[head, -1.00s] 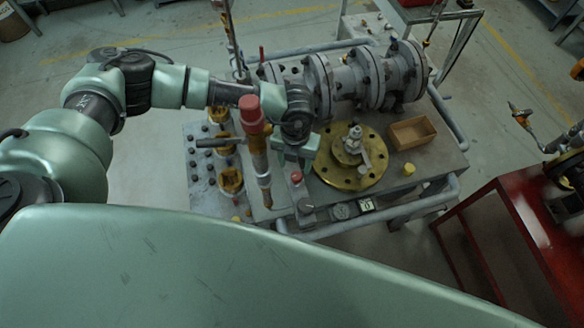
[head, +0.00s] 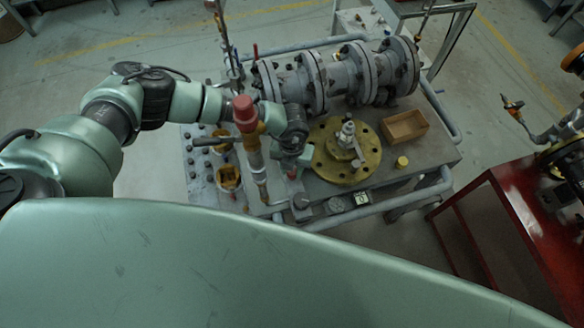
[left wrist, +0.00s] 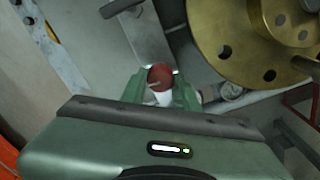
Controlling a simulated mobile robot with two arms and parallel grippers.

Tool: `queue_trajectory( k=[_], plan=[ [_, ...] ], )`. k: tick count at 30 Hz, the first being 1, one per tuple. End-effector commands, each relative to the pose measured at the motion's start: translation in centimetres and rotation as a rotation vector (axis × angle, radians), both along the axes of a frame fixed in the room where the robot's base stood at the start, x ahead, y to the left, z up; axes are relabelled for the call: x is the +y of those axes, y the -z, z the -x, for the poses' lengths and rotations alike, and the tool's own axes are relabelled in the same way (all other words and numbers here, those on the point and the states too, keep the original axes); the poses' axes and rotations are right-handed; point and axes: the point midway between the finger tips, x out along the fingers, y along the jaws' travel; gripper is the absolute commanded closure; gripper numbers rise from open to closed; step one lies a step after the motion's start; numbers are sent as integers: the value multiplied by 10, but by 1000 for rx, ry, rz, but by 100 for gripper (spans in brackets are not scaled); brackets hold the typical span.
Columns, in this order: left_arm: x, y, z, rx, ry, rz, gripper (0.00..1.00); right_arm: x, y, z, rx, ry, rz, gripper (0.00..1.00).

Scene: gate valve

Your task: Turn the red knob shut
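The red knob (left wrist: 160,76) is small and round. In the left wrist view it shows between the two fingers of my left gripper (left wrist: 160,92), with a pale part just below it. The fingers stand apart on either side of it; I see no clear contact. In the head view my left gripper (head: 291,163) is low over the knob's place at the table's front edge and mostly hides it. My right gripper is in neither view.
A brass flange (head: 337,170) with a valve stem lies right of the gripper. A red-capped upright pipe (head: 247,125) stands close on the left. Grey flanged pipes (head: 345,75) lie behind.

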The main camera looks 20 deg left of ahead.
Motion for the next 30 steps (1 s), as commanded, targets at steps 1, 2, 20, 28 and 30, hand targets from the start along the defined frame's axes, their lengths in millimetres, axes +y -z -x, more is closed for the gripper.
queue_trajectory(
  k=[1, 2, 20, 28, 30],
  plan=[
    [0, 0, 0, -1, 0, 1, 100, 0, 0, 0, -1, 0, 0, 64],
    [0, 0, 0, -1, 0, 1, 100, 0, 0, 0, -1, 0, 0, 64],
    [1, 4, -1, -3, 288, 0, 100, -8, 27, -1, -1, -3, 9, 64],
    [1, 5, -1, -3, 545, 0, 100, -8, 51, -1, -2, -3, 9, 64],
    [1, 5, -2, -4, 611, 0, 100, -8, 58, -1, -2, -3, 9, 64]
  ],
)
